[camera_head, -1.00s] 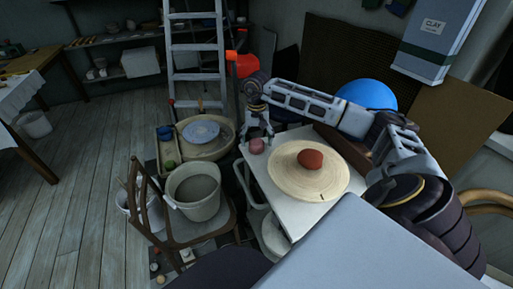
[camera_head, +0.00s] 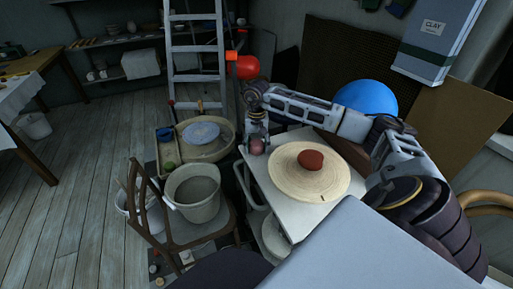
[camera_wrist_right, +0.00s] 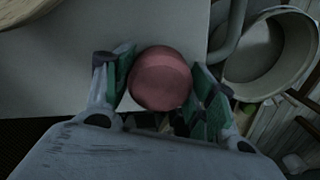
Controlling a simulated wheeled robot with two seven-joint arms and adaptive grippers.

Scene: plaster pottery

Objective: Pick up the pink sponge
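The pink sponge (camera_head: 257,147) is a small rounded lump at the far left corner of the white table (camera_head: 262,187). My right gripper (camera_head: 256,138) is over it, reaching down from above. In the right wrist view the sponge (camera_wrist_right: 161,78) sits between the two green-padded fingers (camera_wrist_right: 163,85), which stand open on either side of it. Narrow gaps seem to show beside the sponge, so I see no firm grip. My left gripper is not in view.
A round board (camera_head: 330,186) with a reddish-brown lump (camera_head: 311,159) lies on the table beside the sponge. A bucket (camera_head: 194,205) stands on a chair to the left. A pottery wheel basin (camera_head: 222,150) is behind it. A blue ball (camera_head: 368,95) is behind my right arm.

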